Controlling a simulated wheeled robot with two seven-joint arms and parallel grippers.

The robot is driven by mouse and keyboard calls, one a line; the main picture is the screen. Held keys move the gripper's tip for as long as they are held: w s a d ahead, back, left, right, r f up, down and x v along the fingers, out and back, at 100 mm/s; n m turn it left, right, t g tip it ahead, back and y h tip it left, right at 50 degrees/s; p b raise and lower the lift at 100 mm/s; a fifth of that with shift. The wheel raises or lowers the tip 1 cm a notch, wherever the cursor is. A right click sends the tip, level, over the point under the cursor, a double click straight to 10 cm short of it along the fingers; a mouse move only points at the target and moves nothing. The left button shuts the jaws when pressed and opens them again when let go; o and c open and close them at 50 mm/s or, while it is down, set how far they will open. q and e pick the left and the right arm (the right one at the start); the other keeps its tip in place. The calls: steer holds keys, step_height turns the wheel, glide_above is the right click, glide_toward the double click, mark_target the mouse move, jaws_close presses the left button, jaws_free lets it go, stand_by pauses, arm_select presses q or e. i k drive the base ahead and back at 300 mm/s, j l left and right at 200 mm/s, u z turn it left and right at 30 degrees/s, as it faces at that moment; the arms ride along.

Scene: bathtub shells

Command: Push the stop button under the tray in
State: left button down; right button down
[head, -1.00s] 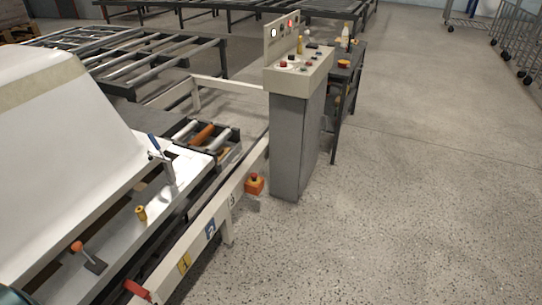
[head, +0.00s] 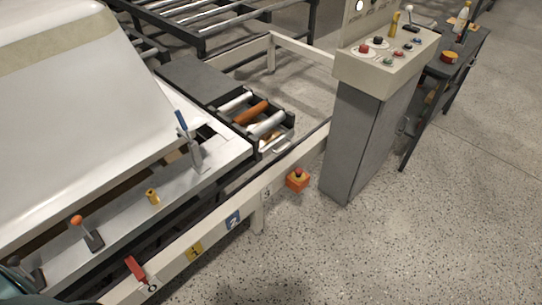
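A red mushroom stop button on an orange box (head: 297,180) is mounted on the outer side of the cream rail (head: 215,232), near the number 3 label. A black tray (head: 290,124) holding white and orange rollers sits above and behind it, on the machine's inner side. Neither of my grippers can be made out. A dark rounded shape at the bottom left corner is too cut off to identify.
A grey control pedestal (head: 362,135) with buttons stands just right of the stop button. A dark side table (head: 460,50) is behind it. A white tub shell (head: 75,95) and clamp levers fill the left. The speckled floor in front is clear.

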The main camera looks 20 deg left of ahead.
mark_target(299, 171)
steer(key=i+l+u, duration=0.5)
steer(key=u, duration=0.2)
steer(key=i+l+u, duration=0.15)
steer(key=l+u, duration=0.15)
steer(key=i+l+u, duration=0.15)
steer(key=l+u, duration=0.2)
steer(key=l, duration=0.2)
